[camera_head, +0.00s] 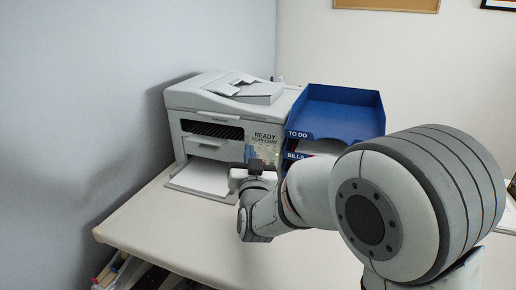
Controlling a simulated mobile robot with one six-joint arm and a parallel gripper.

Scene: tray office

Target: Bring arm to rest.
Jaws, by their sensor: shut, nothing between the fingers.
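My arm reaches in from the lower right, bent low over the desk. My gripper (256,164) is at the arm's far end, in front of the printer's right side and left of the blue letter tray. It is shut with nothing held. It is small in the picture, and the wrist behind it partly covers it. I cannot tell whether it touches anything.
A white printer (215,112) stands on the pale desk (160,225) against the left wall, its paper tray (203,178) out. A stacked blue letter tray (340,112), labelled "TO DO" and "BILLS", stands beside it. The desk's left front is clear. Items sit below its edge.

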